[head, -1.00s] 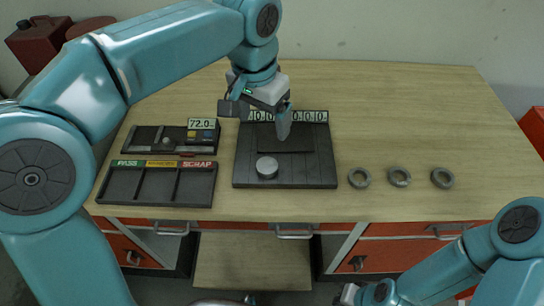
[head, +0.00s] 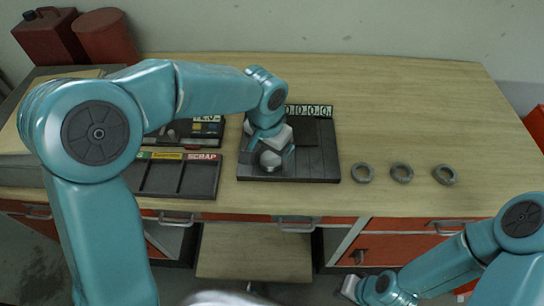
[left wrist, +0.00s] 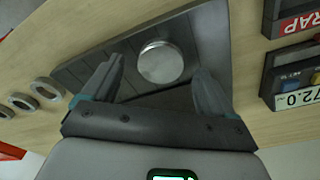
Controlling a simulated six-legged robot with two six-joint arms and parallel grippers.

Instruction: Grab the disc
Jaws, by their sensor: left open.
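The disc (head: 270,160) is a small silver-grey metal cylinder on the dark slatted plate (head: 318,168). In the left wrist view the disc (left wrist: 160,62) shows its bright round top, just beyond and between my fingertips. My left gripper (left wrist: 156,80) is open, with one finger on each side of the disc's line and gaps to both. In the head view my left gripper (head: 272,150) is over the plate at the disc and partly hides it. My right arm enters at the lower right; a small part of my right gripper (head: 349,288) shows at its end.
Three grey rings (head: 402,173) lie in a row right of the plate. A sorting tray (head: 205,176) with a SCRAP label and a gauge unit (head: 208,127) stand to the left. Red cans (head: 50,37) stand behind at far left. The table's right side is mostly clear.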

